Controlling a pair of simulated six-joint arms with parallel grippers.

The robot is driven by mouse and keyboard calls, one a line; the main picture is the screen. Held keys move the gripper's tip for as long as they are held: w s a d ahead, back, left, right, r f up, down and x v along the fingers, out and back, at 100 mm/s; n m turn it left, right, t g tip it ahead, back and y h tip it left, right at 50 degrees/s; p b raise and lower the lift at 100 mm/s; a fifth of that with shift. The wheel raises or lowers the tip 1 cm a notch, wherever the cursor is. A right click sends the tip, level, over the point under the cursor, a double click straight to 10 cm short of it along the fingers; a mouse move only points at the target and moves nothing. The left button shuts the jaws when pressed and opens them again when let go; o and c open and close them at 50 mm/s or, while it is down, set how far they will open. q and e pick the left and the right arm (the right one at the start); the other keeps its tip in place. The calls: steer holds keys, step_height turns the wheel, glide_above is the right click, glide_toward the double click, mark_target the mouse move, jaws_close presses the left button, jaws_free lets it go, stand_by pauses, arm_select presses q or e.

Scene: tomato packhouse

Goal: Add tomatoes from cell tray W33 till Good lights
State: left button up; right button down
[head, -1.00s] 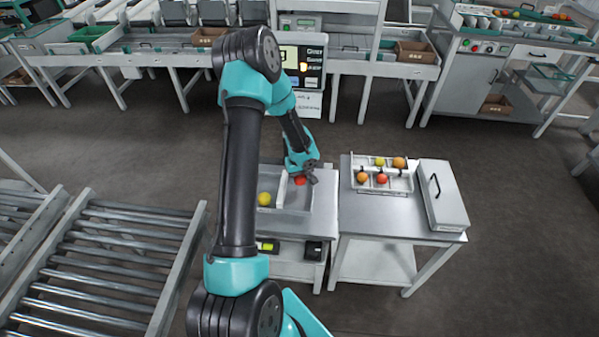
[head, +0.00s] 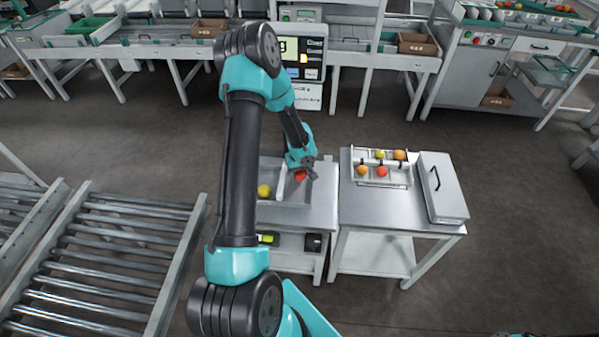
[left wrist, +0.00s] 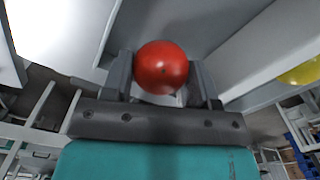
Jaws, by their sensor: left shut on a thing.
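My left gripper (head: 301,173) is shut on a red tomato (left wrist: 162,67), held between both fingers in the left wrist view. In the head view it is low over the right part of a grey tray (head: 290,195) on the left bench, beside a pale divider. A yellow tomato (head: 264,191) lies left of that divider. On the right bench, a white cell tray (head: 398,180) holds several yellow, orange and red tomatoes. I cannot read its label. The display panel (head: 303,73) behind shows an amber patch beside its middle label. My right gripper is out of view.
A grey lidded box (head: 440,188) with a handle stands right of the cell tray. A roller conveyor (head: 120,265) is at the left. Bare bench top lies in front of the cell tray.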

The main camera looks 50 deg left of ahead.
arm_select(q)
steer(key=shift+f, duration=0.55)
stand_by(0.4)
steer(key=o, duration=0.8)
steer(key=c, duration=0.3)
steer(key=shift+c, duration=0.2)
steer(key=shift+r, duration=3.5)
